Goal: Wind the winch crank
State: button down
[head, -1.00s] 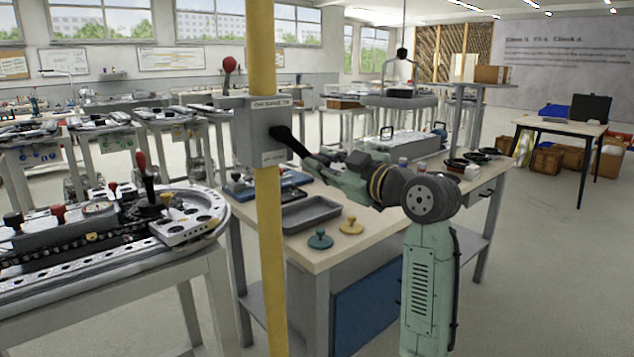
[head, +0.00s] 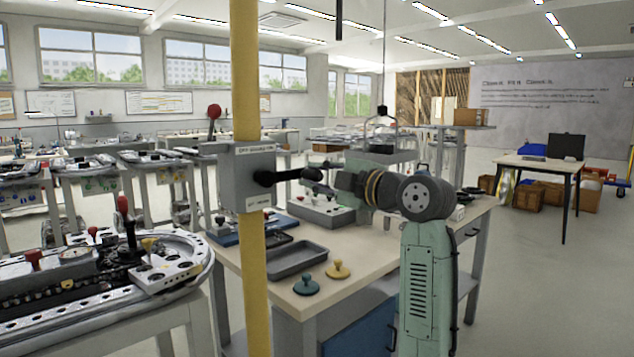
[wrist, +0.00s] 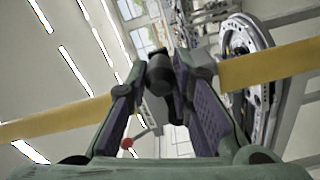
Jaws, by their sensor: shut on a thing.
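A grey box (head: 253,176) with small labels is fixed on a yellow post (head: 246,90). A black crank (head: 284,176) reaches out from the box's right side, roughly level in the head view. My gripper (head: 322,184) is shut on the crank's outer end, its fingers partly hiding it. In the wrist view the black grip (wrist: 160,76) sits between the fingertips of my gripper (wrist: 167,88). A red ball on a lever (head: 214,110) stands at the box's upper left; it also shows in the wrist view (wrist: 127,143).
A frame hangs from a cable by a black block (head: 383,112). A track table (head: 165,280) stands at left.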

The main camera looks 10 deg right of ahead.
jog(key=shift+r, duration=0.4)
jog(key=c, duration=1.4)
grip_release()
jog(key=shift+f, duration=0.1)
jog(key=v, duration=1.2)
jog(key=shift+s, duration=0.1)
